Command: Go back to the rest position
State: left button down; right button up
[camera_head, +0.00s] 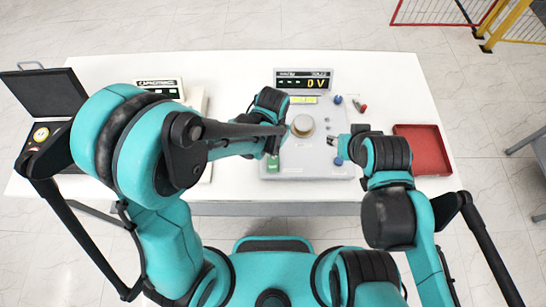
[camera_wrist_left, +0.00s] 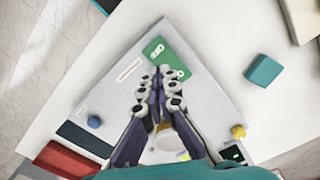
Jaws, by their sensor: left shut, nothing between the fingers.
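My left gripper (camera_head: 284,130) reaches in from the left over the grey test unit (camera_head: 310,170) on the white table. In the left wrist view its two dark fingers (camera_wrist_left: 160,82) meet at the tips with nothing between them, above the unit. A round brass-coloured part (camera_head: 303,125) sits on the unit just right of the left gripper; the fingers partly hide it in the wrist view. My right gripper (camera_head: 333,141) is at the unit's right side, pointing left. Its fingertips are too small to tell whether they are open.
The unit's display (camera_head: 303,82) reads 0 V. Blue knobs (camera_head: 338,161) and a green panel (camera_wrist_left: 168,58) are on the unit. A red tray (camera_head: 423,150) lies at the right. An open black case (camera_head: 45,92) and another display unit (camera_head: 160,88) are at the left.

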jog(key=shift+f, duration=0.1)
dwell(0.3)
pick_arm(q)
jog(key=s+a+n+t+b, duration=0.2)
jog(key=a+n+t+b, duration=0.1)
jog(key=a+b, duration=0.6)
jog(key=s+a+f+n+t+b, duration=0.1)
jog(key=s+a+n+t+b, duration=0.2)
jog(key=a+b, duration=0.5)
jog(key=shift+a+f+t+b, duration=0.2)
jog(key=shift+a+t+b, duration=0.25)
jog(key=shift+t, duration=0.15)
pick_arm(e)
notch_tip(320, 180, down, 18)
pick_arm(q)
jog(key=shift+s, duration=0.1)
pick_arm(e)
jog(key=shift+r, duration=0.2)
pick_arm(q)
jog(key=shift+d, duration=0.15)
pick_arm(e)
jog(key=shift+d, duration=0.1)
